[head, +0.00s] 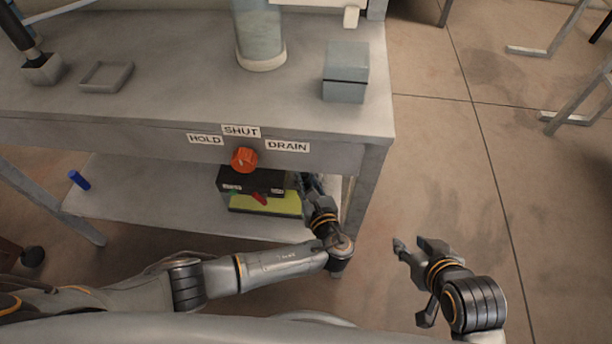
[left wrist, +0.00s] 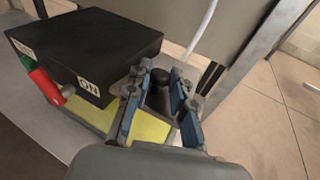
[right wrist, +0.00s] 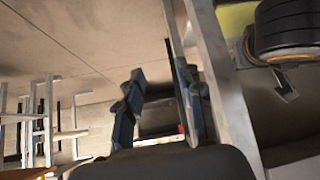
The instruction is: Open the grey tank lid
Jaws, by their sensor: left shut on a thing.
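My left gripper (head: 308,186) reaches under the table's front edge, at the right end of the lower shelf. In the left wrist view (left wrist: 160,100) its fingers are shut on a dark round knob (left wrist: 159,77) that stands on a dark grey surface, just right of a black box (left wrist: 85,50). What lies under the knob is mostly hidden by the fingers. My right gripper (head: 418,246) is open and empty, low over the floor right of the table. A grey box (head: 345,88) with a dark seam stands on the tabletop; I cannot tell whether it is the tank.
An orange dial (head: 244,159) sits on the table front among HOLD, SHUT and DRAIN labels. The black box has a red switch (left wrist: 46,86) and a yellow base (head: 265,206). A clear cylinder (head: 259,38) and square tray (head: 106,76) stand on top.

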